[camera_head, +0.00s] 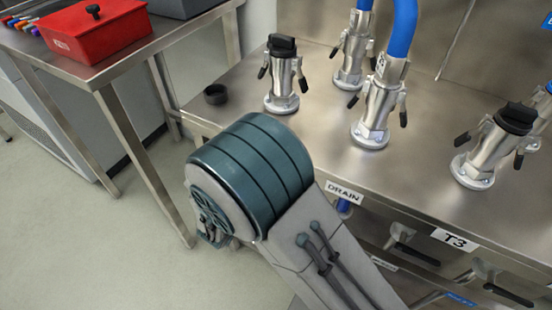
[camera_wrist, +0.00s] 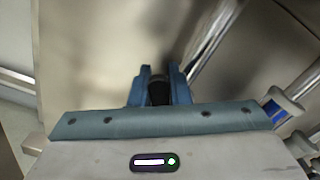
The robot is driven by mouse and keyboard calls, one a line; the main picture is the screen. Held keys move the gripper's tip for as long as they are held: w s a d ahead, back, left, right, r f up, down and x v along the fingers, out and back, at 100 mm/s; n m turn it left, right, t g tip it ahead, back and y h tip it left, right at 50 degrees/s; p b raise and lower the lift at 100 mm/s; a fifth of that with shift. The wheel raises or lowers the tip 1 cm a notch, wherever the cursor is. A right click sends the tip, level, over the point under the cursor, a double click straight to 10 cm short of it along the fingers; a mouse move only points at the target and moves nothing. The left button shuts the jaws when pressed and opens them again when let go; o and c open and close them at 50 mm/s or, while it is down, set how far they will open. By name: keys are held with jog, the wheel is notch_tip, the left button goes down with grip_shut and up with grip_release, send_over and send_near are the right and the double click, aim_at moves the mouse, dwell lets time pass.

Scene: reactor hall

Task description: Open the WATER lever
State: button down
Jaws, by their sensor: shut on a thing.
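In the wrist view my gripper (camera_wrist: 159,80) has its two blue fingers closed around a dark, rounded handle end (camera_wrist: 158,92). Most of this handle is hidden between the fingers, and no label shows beside it, so I cannot tell from a label that it is the WATER lever. In the head view my arm hides my gripper. Below the steel worktop's front edge, black-handled levers show: one near the T3 sign (camera_head: 404,246) and one further right (camera_head: 510,295). A small blue label (camera_head: 461,299) there is too small to read.
The steel worktop (camera_head: 325,115) carries several metal couplings, some with blue hoses (camera_head: 402,28), and a small black cup (camera_head: 215,94). A DRAIN sign (camera_head: 343,193) hangs on its front. A side table with a red box (camera_head: 95,32) stands at left. The floor (camera_head: 90,235) at left is clear.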

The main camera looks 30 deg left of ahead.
dwell(0.4)
jog(key=c, duration=1.4)
grip_release()
jog(key=shift+o, duration=0.2)
jog(key=shift+s, duration=0.1)
jog(key=s+p, duration=0.2)
jog(key=s, duration=1.1)
jog(key=shift+s+a, duration=0.15)
jog(key=shift+s, duration=0.2)
